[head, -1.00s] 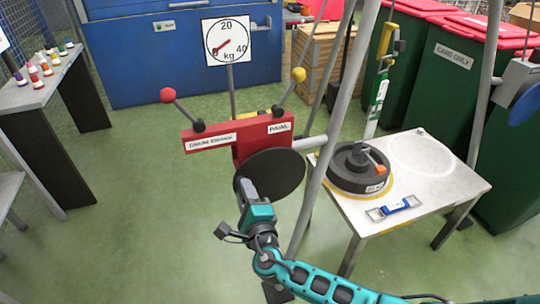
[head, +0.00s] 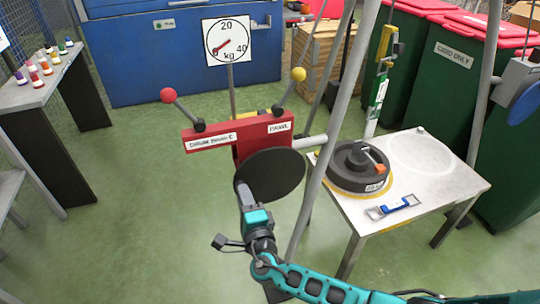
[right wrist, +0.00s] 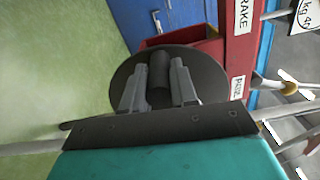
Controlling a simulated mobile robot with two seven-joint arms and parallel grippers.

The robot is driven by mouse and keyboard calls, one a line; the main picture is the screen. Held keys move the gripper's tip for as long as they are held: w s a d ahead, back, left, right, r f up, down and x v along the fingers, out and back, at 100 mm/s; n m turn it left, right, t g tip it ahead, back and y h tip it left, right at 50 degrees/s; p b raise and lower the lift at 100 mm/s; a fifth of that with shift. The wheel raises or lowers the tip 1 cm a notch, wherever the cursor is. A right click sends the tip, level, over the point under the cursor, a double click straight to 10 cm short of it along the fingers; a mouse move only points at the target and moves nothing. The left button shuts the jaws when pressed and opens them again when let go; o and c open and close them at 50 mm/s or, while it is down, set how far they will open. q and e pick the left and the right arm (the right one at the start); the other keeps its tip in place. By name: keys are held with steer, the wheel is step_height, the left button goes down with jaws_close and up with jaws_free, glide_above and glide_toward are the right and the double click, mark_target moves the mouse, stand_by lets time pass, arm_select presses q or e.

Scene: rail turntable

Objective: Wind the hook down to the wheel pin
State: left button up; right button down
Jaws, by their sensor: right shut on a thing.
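My right gripper (right wrist: 157,80) is shut on the dark crank handle (right wrist: 159,70) on the face of the black disc (head: 276,174). The disc sits on the red winch body (head: 262,138). A yellow hoist piece (head: 387,42) hangs at the upper right, above a green and white piece (head: 378,92); I cannot make out the hook's tip clearly. Below it a black wheel (head: 348,172) lies on the white table (head: 448,183), with a small orange part (head: 376,161) on top. I cannot tell whether anything touches the pin. My left gripper is not in view.
Two levers, with a red knob (head: 168,95) and a yellow knob (head: 298,74), rise from the winch. A dial (head: 226,41) reads near 0 kg. Grey poles (head: 345,90) stand between winch and table. A blue-handled level (head: 394,208) lies at the table's front.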

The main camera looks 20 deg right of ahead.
steer(key=shift+s+a+f, duration=0.1)
steer(key=shift+s+f, duration=0.05)
steer(key=shift+f, duration=0.25)
steer(key=shift+f+n, duration=0.85)
steer(key=shift+n, duration=0.35)
steer(key=shift+d+f+n, duration=0.3)
steer(key=shift+f+n, duration=0.6)
steer(key=shift+n, duration=0.3)
steer(key=shift+d+f+n, duration=0.2)
steer(key=shift+f+n, duration=0.2)
steer(key=shift+n, duration=0.2)
steer(key=shift+d+f+n, duration=0.2)
steer(key=shift+f+n, duration=0.2)
steer(key=shift+n, duration=0.2)
steer(key=shift+d+f+n, duration=0.6)
steer(key=shift+f+n, duration=0.15)
steer(key=shift+n, duration=0.45)
